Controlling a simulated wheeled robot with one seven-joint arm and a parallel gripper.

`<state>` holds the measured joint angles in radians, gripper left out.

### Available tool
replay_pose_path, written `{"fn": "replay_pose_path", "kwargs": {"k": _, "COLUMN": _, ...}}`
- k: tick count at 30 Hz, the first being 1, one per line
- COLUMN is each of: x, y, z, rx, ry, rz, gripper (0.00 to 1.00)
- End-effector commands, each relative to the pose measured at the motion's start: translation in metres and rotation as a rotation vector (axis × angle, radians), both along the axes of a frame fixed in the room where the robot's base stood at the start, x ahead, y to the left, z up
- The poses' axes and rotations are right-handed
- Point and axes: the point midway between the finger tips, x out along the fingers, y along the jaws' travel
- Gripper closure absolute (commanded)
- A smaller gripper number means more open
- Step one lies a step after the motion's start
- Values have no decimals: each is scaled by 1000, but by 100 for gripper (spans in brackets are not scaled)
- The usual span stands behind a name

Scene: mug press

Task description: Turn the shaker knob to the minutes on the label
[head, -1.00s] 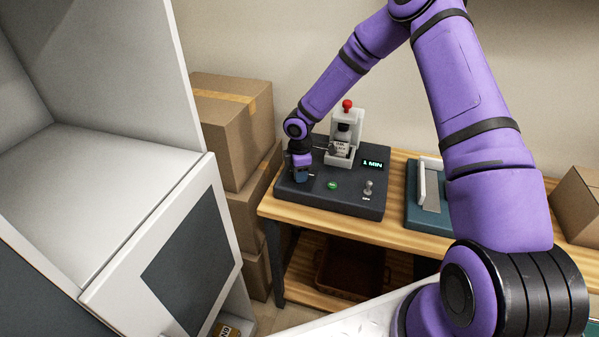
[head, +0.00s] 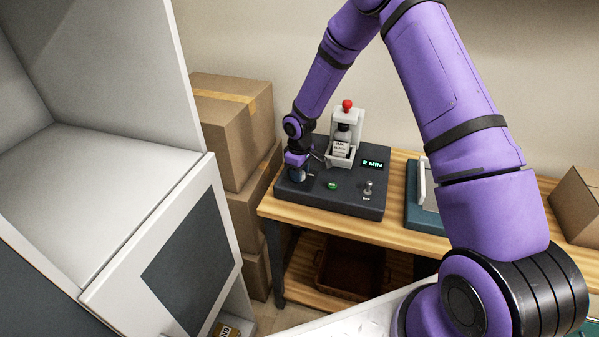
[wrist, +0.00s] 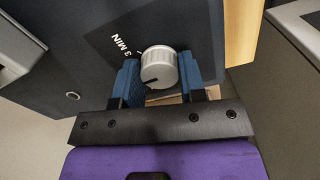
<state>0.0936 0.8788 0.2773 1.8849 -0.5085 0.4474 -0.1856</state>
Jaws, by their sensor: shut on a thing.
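The shaker (head: 325,204) is a dark box on the wooden table, with a lit display (head: 373,163) reading 2 MIN. A white ribbed knob (wrist: 158,67) with a dark pointer line sits on its panel in the wrist view. A 3 MIN mark (wrist: 126,45) is printed beside the knob; other marks are hidden or out of view. My gripper (wrist: 160,74) is shut on the knob, one blue finger on each side. In the head view my gripper (head: 298,172) is at the shaker's left end. A bottle (head: 341,148) with a white label stands in the holder; its small print is unreadable.
A green button (head: 332,185) and a toggle switch (head: 368,190) are on the shaker's top. A red ball-topped part (head: 347,105) rises above the bottle holder. A teal device (head: 425,208) stands to the right. Cardboard boxes (head: 232,130) are stacked left of the table.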

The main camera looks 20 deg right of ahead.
Motion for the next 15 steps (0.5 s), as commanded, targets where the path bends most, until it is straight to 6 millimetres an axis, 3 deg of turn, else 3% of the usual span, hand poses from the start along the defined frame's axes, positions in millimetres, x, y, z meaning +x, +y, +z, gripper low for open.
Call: {"fn": "replay_pose_path", "kwargs": {"k": 15, "x": 0, "y": 0, "z": 0, "rx": 0, "ry": 0, "rz": -81, "gripper": 86}}
